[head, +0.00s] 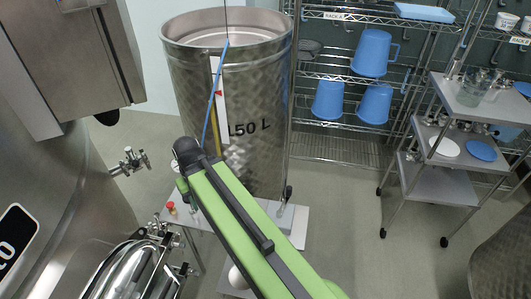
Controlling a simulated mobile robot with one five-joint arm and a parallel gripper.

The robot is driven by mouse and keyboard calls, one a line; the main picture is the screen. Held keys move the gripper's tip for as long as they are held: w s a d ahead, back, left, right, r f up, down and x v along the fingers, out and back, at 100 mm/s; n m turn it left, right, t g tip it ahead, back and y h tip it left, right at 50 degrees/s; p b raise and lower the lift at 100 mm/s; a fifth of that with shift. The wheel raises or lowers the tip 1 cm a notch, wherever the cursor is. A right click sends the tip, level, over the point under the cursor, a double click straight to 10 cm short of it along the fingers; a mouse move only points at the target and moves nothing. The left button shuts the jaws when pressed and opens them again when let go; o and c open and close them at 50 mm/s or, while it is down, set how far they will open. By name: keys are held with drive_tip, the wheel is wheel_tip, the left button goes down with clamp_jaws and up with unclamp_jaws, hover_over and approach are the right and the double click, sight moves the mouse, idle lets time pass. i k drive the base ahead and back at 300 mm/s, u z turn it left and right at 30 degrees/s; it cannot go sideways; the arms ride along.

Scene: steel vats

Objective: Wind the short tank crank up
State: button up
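A short open-topped steel tank (285,110) marked "50 L" stands in the middle of the head view. A thin blue line (213,95) slants from the tank's top down to behind my arm. I cannot make out the crank; my green arm covers the lower front of the tank. A small dark handle (288,192) shows at the tank's lower right. My gripper does not show; it is hidden behind or below my arm's bent joint.
A large steel vat (50,185) with a valve (132,162) fills the left. A wire rack with blue jugs (373,52) stands behind. A wheeled steel cart (440,185) stands at right. The floor between tank and cart is clear.

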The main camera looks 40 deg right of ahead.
sight(289, 188)
drive_tip(key=z, duration=0.05)
drive_tip(key=k, duration=1.05)
drive_tip(key=u, duration=1.6)
drive_tip(key=k, duration=0.5)
drive_tip(key=z, duration=0.8)
drive_tip(key=i, duration=1)
drive_tip(key=u, duration=0.1)
